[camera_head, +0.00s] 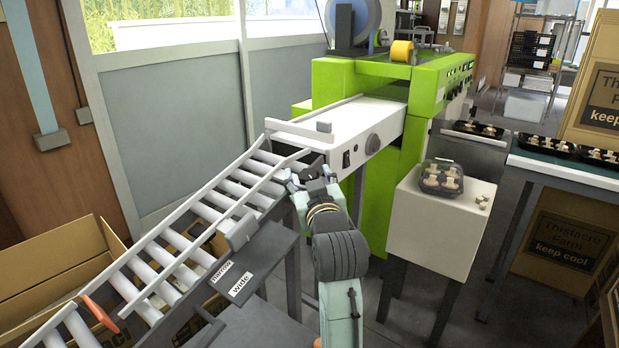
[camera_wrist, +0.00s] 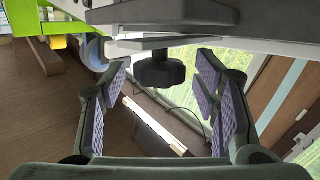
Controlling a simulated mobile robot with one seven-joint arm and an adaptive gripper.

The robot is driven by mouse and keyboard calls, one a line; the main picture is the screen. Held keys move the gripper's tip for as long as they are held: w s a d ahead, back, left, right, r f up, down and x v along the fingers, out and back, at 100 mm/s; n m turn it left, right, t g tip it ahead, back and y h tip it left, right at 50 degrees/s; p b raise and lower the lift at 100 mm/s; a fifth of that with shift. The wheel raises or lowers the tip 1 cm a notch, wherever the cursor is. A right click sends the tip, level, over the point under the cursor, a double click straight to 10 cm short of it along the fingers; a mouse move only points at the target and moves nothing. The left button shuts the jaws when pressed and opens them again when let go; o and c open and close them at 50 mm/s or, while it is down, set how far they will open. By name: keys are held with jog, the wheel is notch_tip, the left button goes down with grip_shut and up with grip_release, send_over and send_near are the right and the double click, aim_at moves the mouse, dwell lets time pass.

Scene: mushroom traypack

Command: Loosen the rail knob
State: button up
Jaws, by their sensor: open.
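A dark, lobed knob (camera_wrist: 160,72) shows in the wrist view below a grey bracket plate. My gripper (camera_wrist: 162,82) is open, with its purple-padded fingers on either side of the knob. Gaps show between the pads and the knob. In the head view my gripper (camera_head: 310,180) is at the near edge of the roller conveyor's upper end, by the guide rail (camera_head: 288,162). The knob itself is hidden there behind my gripper, or too small to tell.
The roller conveyor (camera_head: 165,262) slopes down left from the green machine (camera_head: 425,95). A grey plate (camera_head: 262,285) carries "narrow" and "wide" labels. A white stand (camera_head: 435,225) with a mushroom tray (camera_head: 442,190) is to the right. An open carton (camera_head: 50,275) lies at left.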

jog(key=shift+c, duration=0.6)
jog(key=c, duration=1.1)
jog(key=shift+o, duration=0.2)
